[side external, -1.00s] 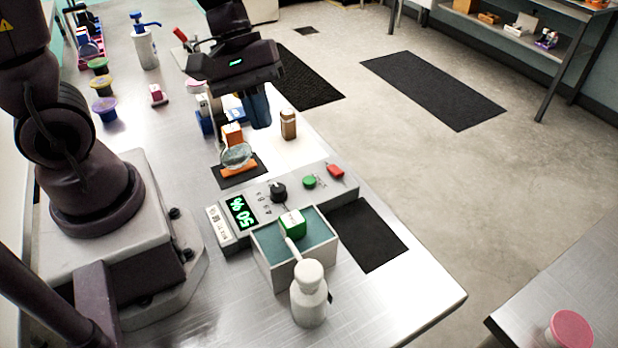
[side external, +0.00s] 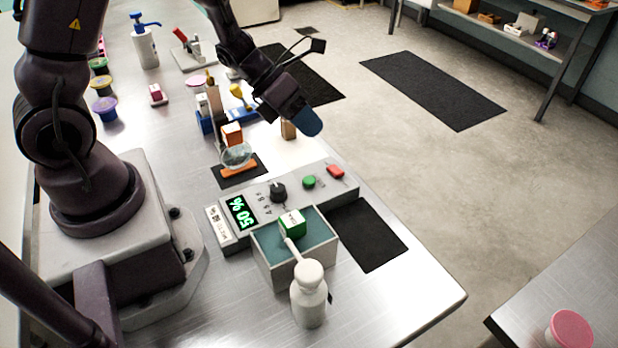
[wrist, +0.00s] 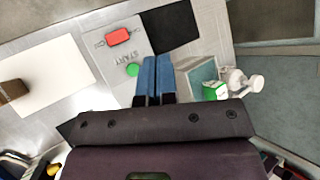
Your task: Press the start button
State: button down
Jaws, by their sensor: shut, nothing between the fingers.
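The start button is the round green button (side external: 309,181) on the grey control panel (side external: 262,208), beside a red button (side external: 336,171). In the wrist view the green button (wrist: 132,70) sits by the printed word START, just left of the fingertips. My gripper (side external: 308,123) is shut and empty, with blue fingers. It is in the air above and behind the panel, apart from the green button. In the wrist view the two blue fingers (wrist: 156,62) are close together, and the red button (wrist: 117,36) lies farther up the panel.
A teal-topped box (side external: 318,251) with a green-and-white block (side external: 292,223) stands in front of the panel, near a white bottle (side external: 309,295). A black mat (side external: 368,234) lies right.

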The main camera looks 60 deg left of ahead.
aim_at(309, 177)
jog(key=shift+f, duration=4.4)
jog(key=shift+f, duration=0.4)
jog(key=shift+f, duration=0.45)
jog(key=shift+r, duration=0.9)
